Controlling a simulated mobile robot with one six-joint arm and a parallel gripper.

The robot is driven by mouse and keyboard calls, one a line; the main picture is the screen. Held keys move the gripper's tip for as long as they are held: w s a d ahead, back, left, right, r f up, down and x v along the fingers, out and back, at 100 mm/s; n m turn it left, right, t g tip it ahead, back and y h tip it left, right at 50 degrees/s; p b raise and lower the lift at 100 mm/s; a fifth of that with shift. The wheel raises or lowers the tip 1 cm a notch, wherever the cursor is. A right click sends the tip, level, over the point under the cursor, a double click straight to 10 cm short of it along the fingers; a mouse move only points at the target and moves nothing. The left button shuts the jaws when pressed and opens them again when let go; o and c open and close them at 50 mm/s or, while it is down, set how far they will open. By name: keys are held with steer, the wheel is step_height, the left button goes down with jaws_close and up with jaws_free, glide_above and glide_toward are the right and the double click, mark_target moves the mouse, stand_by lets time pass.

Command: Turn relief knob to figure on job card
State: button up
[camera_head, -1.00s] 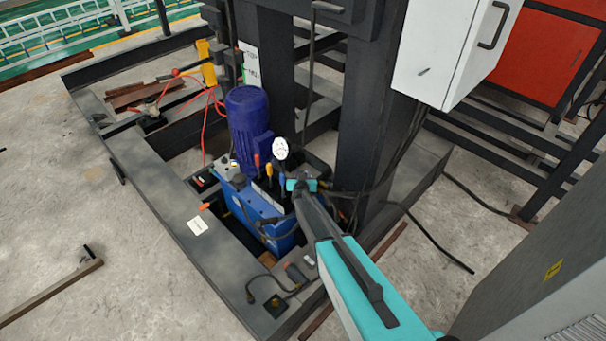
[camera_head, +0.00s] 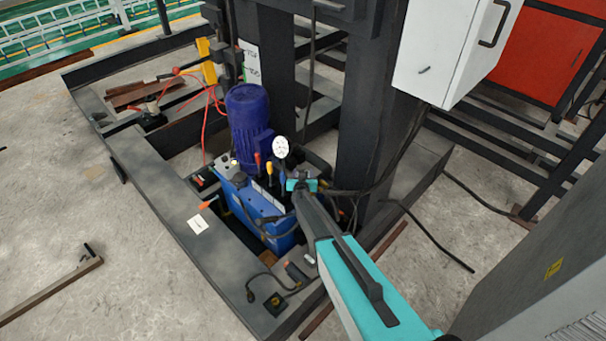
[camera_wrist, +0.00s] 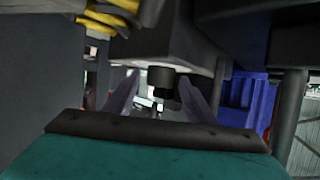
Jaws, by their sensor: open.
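The blue hydraulic power unit (camera_head: 262,215) with its purple motor (camera_head: 248,125) stands inside the dark steel frame. A white round gauge (camera_head: 281,147) stands on its top; its reading is too small to tell. My gripper (camera_wrist: 162,92) is open, with a finger on each side of a short dark cylinder (camera_wrist: 160,78), which may be the relief knob. I cannot tell whether the fingers touch it. In the head view my gripper (camera_head: 292,185) is at the unit's right side, fingertips hidden. A white card (camera_head: 198,225) lies on the frame beam; its writing is unreadable.
Red and yellow handles (camera_head: 269,168) stand close beside the gauge. A dark column (camera_head: 365,150) and black hoses (camera_head: 348,195) are close to my arm on the right. A white cabinet (camera_head: 445,50) hangs above. Another paper (camera_head: 250,65) is on the rear column.

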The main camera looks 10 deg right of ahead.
steer(key=b+v, duration=0.3)
steer(key=v, duration=1)
stand_by(0.4)
steer(key=shift+w+a, duration=0.1)
stand_by(0.4)
